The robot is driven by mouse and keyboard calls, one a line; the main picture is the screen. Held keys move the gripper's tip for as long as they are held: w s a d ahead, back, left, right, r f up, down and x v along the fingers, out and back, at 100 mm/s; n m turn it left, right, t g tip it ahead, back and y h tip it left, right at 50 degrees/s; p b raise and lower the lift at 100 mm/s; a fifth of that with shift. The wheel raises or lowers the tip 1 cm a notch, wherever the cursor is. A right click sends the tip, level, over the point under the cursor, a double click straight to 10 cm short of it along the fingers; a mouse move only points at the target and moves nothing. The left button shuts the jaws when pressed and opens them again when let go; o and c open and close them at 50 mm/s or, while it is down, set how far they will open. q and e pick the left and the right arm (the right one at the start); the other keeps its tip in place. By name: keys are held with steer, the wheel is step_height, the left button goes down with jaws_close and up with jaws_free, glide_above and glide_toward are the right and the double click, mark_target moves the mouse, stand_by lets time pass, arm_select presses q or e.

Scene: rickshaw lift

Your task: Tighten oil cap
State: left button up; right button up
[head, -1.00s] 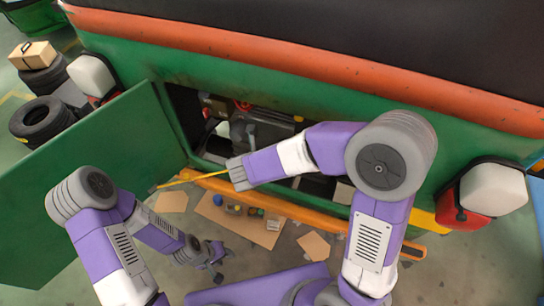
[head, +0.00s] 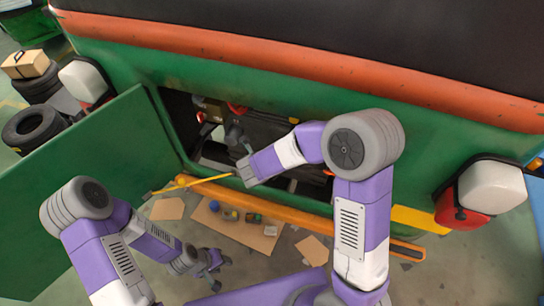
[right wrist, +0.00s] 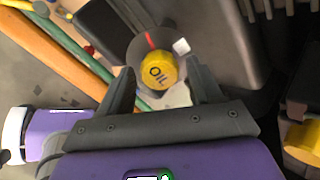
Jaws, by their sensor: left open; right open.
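In the right wrist view a round yellow cap marked OIL (right wrist: 157,71) sits on a dark round base with a red mark and a pale mark beside it. My right gripper (right wrist: 160,82) is open, its two dark fingers on either side of the cap. I cannot tell whether they touch it. In the head view my right gripper (head: 240,148) reaches into the open compartment of the green vehicle (head: 290,90); the cap cannot be made out there. My left gripper (head: 221,273) is open and empty, low in front of the vehicle.
A green door panel (head: 90,190) stands open on the left. A yellow rod (head: 205,180) juts out at the compartment, above an orange bumper bar (head: 320,220). Cardboard (head: 240,228) with small items lies on the floor below. Tyres (head: 33,128) are stacked at far left.

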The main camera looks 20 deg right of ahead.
steer(key=n+p, duration=0.9)
steer(key=shift+r+n+p, duration=0.15)
steer(key=shift+n+p, duration=0.2)
steer(key=shift+n, duration=0.05)
steer(key=shift+f+n+p, duration=0.2)
steer(key=shift+n+p, duration=0.3)
steer(key=shift+n, duration=0.2)
